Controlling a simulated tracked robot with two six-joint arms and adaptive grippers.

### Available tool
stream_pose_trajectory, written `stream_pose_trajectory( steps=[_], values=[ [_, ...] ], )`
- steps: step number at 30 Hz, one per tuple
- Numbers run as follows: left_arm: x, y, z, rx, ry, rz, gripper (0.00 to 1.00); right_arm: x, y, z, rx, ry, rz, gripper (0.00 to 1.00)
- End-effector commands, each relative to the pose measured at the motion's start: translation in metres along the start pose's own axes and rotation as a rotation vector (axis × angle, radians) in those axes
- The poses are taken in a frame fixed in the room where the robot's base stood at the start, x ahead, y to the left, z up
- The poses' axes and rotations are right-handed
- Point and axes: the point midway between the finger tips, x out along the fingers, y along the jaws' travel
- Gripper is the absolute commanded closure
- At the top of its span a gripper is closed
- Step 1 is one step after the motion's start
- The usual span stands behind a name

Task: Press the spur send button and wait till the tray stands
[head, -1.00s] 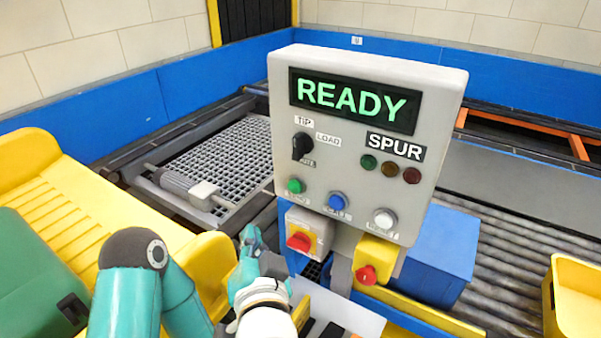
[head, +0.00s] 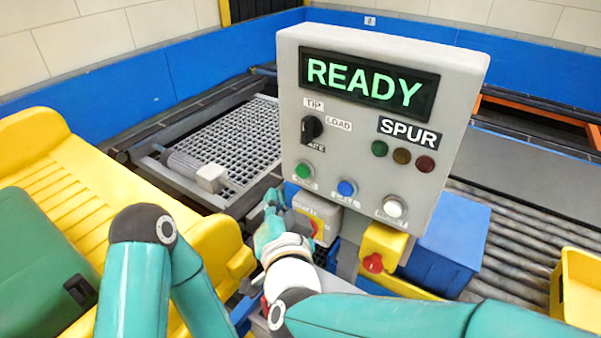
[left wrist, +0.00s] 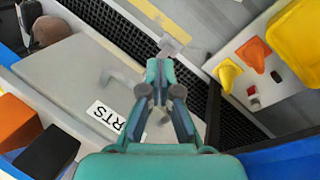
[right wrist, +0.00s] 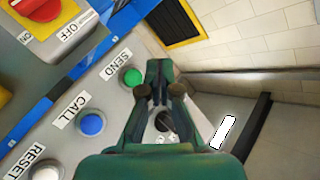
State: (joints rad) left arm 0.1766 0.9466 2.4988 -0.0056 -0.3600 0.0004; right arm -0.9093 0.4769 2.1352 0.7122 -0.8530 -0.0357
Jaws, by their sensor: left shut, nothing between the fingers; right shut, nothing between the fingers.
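The grey control panel (head: 360,160) carries a lit green READY display (head: 368,82) and a SPUR label (head: 409,132). Its green button (head: 303,171) is labelled SEND in the right wrist view (right wrist: 131,77). My right gripper (head: 270,200) is shut and empty, just below and left of the green button; in its wrist view the fingers (right wrist: 160,68) show beside that button, and contact cannot be told. My left gripper (left wrist: 160,72) is shut and empty, over a grey surface labelled "RTS". I cannot tell which container is the tray.
A blue button (head: 347,188) and a white button (head: 394,206) sit right of the green one. Below hangs a yellow box with a red switch (head: 373,263). A blue box (head: 445,240) stands by the rollers (head: 520,240). A grated bed (head: 240,140) lies behind.

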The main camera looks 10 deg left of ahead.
Motion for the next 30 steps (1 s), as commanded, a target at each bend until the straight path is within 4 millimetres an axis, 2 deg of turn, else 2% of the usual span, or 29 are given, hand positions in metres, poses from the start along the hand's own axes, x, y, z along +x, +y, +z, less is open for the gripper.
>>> stream_pose_trajectory(
  steps=[6, 12, 30],
  values=[
    [0.003, -0.001, 0.000, 0.000, 0.000, 0.000, 1.00, 0.020, 0.017, -0.014, 0.002, 0.001, 0.003, 1.00],
    [0.006, -0.002, 0.000, 0.000, 0.000, 0.000, 1.00, 0.031, 0.024, -0.023, 0.001, 0.001, 0.002, 1.00],
    [0.006, -0.002, 0.000, 0.000, 0.000, 0.000, 1.00, 0.034, 0.026, -0.025, 0.000, 0.000, 0.002, 1.00]
  ],
)
